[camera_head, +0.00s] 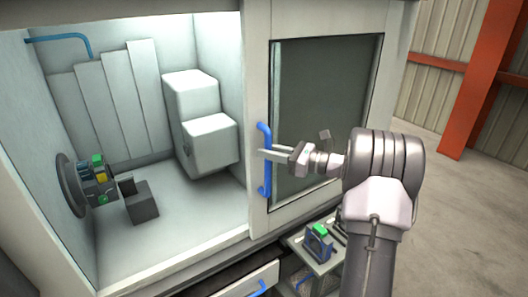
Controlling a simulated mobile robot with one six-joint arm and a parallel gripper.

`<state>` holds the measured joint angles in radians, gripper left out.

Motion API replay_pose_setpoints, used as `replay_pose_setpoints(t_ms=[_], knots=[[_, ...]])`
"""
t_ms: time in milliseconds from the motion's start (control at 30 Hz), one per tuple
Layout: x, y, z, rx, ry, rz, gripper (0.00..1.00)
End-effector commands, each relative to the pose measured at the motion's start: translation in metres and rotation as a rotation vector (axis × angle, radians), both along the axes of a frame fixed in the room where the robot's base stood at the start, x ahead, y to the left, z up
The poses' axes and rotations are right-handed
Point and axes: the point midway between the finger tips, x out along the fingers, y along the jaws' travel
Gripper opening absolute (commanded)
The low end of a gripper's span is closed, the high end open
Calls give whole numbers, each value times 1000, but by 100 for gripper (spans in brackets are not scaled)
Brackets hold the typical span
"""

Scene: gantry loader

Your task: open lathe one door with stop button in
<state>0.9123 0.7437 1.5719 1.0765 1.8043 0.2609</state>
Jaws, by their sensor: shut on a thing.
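The lathe door (257,82), a pale frame with a dark window (325,100), stands at the right of the machine opening. The opening left of it is wide and the inside shows. A blue vertical bar handle (267,182) is on the door's left edge. My gripper (268,153) comes from the right and is shut on the handle near its middle. My own wrist and arm hide part of the door's lower right. I cannot make out a stop button.
Inside are a round dark chuck (70,185) with coloured parts, a grey block (140,202) and a white boxy unit (208,140). Below the door, a small stand (322,264) holds a green-topped blue part (318,240). A drawer (235,284) with a blue handle is below the opening. Open floor lies right.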

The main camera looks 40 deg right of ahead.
Motion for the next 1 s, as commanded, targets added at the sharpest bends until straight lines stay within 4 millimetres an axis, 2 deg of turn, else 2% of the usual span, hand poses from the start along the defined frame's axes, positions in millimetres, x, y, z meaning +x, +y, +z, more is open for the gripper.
replay_pose_setpoints(t_ms=[500, 533, 567, 867, 1000], knots=[[1, -2, 2, 0, -4, 0, 0], [1, -2, 2, 0, -4, 0, 24], [1, -2, 2, 0, -4, 0, 29], [0, -2, 1, 0, -1, 0, 29], [-12, -10, 1, 0, -2, -2, 29]])
